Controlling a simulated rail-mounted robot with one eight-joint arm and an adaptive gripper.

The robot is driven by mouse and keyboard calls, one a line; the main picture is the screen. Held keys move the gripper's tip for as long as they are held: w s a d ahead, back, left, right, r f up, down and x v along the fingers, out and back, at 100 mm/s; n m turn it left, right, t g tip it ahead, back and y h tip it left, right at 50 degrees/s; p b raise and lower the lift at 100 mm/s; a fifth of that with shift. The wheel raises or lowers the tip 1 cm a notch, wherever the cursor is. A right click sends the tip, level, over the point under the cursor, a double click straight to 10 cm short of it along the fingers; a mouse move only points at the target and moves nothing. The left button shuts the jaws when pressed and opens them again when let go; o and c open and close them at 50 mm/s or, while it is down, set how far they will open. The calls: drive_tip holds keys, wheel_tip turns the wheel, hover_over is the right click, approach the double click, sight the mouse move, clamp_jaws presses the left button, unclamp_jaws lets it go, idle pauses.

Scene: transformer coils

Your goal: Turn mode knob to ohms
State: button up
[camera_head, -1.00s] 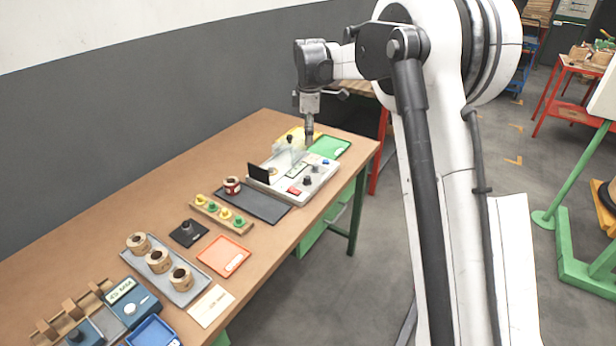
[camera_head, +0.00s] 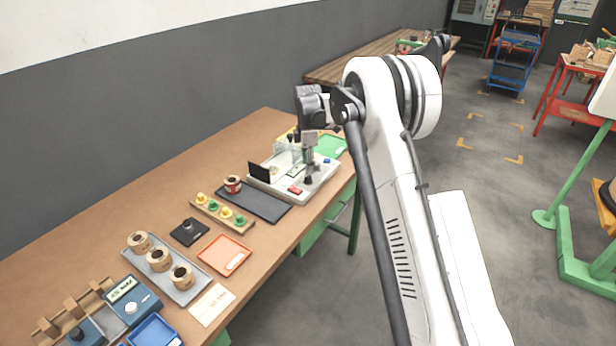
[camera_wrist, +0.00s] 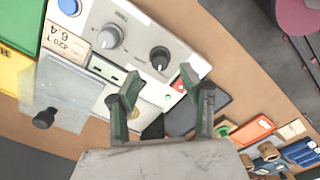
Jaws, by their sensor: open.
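The pale tester (camera_head: 322,183) stands near the far end of the bench. Its top carries a black knob (camera_wrist: 160,57) with a white mark and a grey knob (camera_wrist: 108,37) in the wrist view. I cannot read which is the mode knob. A blue meter (camera_head: 146,296) with a display and a white knob (camera_head: 132,308) stands at the front left of the bench. My gripper (camera_wrist: 160,84) is open and empty, pointing down over the tester. Its fingertips appear on either side of the area just below the black knob, apart from it. In the head view my gripper (camera_head: 309,164) partly hides the panel.
A clear guard (camera_wrist: 70,93) with a black handle stands on the tester. A green tray (camera_head: 330,146) lies behind it, a dark mat (camera_head: 255,203) to its left. Several coils sit on a grey tray (camera_head: 190,292). An orange tray (camera_head: 224,254) lies near the bench's front edge.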

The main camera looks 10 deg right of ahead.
sight(308, 179)
drive_tip(key=shift+f, duration=2.8)
clamp_jaws()
